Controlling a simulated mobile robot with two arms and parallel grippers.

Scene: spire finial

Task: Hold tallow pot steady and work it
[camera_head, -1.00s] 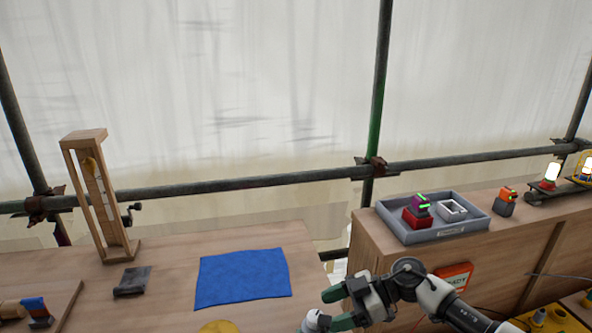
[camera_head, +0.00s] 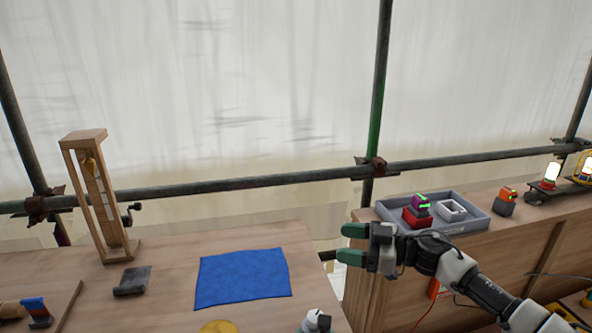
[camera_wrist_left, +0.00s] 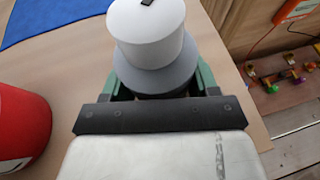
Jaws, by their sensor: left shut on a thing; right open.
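The tallow pot, as I take it, is a white cylinder with a dark mark on top and a wider grey body (camera_wrist_left: 155,75) in the left wrist view. My left gripper (camera_wrist_left: 160,88) is shut around the grey body, one green finger on each side. In the head view a small grey-white top (camera_head: 316,320) shows at the bottom edge and seems to be the same pot; its lower part is cut off. My right gripper (camera_head: 351,244) is open and empty, above and to the right of it, its green fingers pointing left.
A blue cloth (camera_head: 243,275) lies on the wooden bench. A wooden frame with a crank (camera_head: 98,200) and a dark grey block (camera_head: 132,281) are at left. A grey tray (camera_head: 470,222) with small parts sits on the right cabinet. A red container (camera_wrist_left: 20,125) stands left of the pot.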

